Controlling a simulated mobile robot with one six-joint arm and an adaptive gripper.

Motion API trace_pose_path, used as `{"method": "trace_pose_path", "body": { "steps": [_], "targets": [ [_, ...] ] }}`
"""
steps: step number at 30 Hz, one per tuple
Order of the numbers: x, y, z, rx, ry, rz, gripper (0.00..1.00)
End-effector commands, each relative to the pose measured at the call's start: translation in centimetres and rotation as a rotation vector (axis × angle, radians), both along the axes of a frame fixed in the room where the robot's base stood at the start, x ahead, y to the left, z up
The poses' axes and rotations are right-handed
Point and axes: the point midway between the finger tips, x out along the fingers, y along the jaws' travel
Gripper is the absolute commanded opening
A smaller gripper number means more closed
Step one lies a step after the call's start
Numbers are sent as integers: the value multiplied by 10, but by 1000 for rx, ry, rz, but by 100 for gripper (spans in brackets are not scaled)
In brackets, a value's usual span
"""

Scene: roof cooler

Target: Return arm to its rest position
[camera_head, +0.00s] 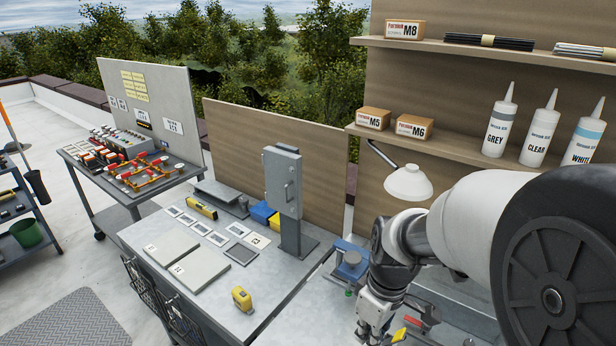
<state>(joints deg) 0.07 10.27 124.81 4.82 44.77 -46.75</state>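My arm comes in from the right edge and fills the lower right of the head view. Its end points downward, with my gripper (372,333) at the bottom edge of the picture. The fingertips are cut off or hidden, so I cannot tell whether it is open or shut, or whether it holds anything. It is over the right part of the work surface, right of the grey workbench (215,315). A small red-handled tool (412,321) lies close to the right of it.
A grey upright cabinet (284,183) stands on the workbench. A white lamp (408,183) and a blue device (350,262) are close to my arm. A shelf (460,146) with boxes and sealant bottles is behind. A yellow tape measure (242,298) lies at the bench front.

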Motion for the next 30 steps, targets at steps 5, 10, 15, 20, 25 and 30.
{"method": "trace_pose_path", "body": {
  "steps": [5,10,15,20,25,30],
  "targets": [
    [-37,-4,55,-3,-114,-212,0],
    [-80,-8,88,18,-214,-419,0],
    [-119,-12,104,56,-301,-607,0],
    [-141,-14,108,85,-348,-717,0],
    [-148,-15,108,97,-363,-759,0],
    [-148,-15,108,97,-362,-759,0]
  ]
}}
